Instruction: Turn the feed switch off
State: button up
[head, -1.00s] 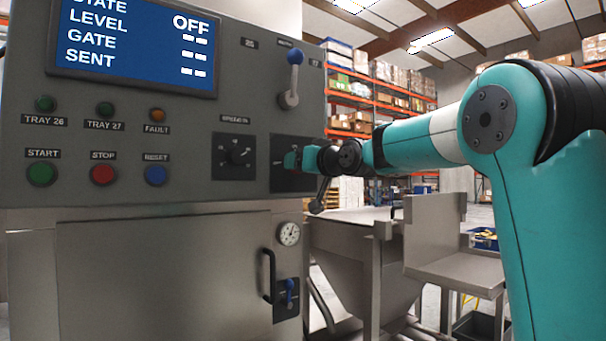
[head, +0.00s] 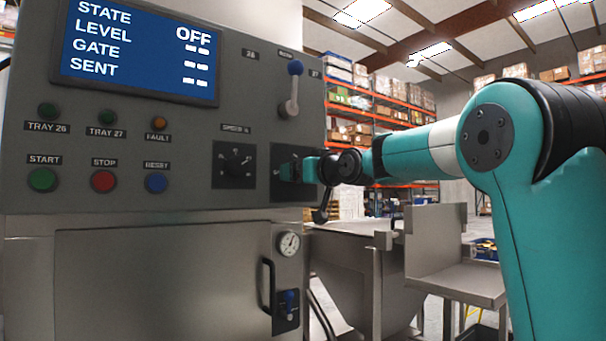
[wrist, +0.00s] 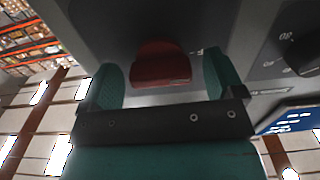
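A red switch handle (wrist: 160,65) shows in the wrist view, standing out from a dark plate on the grey panel. My gripper (wrist: 162,78) has one teal finger on each side of it, with a narrow gap showing on both sides. In the head view my gripper (head: 297,169) is at the dark switch plate (head: 282,194) on the panel's right side, and it hides the handle. The label by the handle is too blurred to read. The panel's screen (head: 140,50) reads STATE OFF.
Left of the switch plate is a speed dial (head: 234,165). A blue-knobbed lever (head: 290,105) is above it. START, STOP and RESET buttons are further left. A cabinet door (head: 160,280) is below, and a steel hopper (head: 345,270) stands at right.

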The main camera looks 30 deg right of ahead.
jog(key=shift+s, duration=0.1)
jog(key=s+b, duration=0.2)
jog(key=s, duration=1.5)
jog(key=shift+d, duration=0.3)
jog(key=shift+s, duration=0.1)
jog(key=s+a+f+n+g+y, duration=0.25)
jog(key=a+f+g+y, duration=0.45)
jog(key=a+f, duration=1.3)
jog(key=s+a+f+n+g+h, duration=0.2)
jog(key=s+a+f+g, duration=0.2)
jog(key=s+f+g, duration=0.3)
jog(key=s+a+f+n+g+h, duration=0.1)
jog(key=s+a+f+n+g, duration=0.2)
jog(key=s+f, duration=0.6)
notch_tip(320, 180, up, 21)
jog(key=m+g+p, duration=0.1)
jog(key=p, duration=1.8)
jog(key=shift+s+f, duration=0.2)
jog(key=shift+s, duration=0.05)
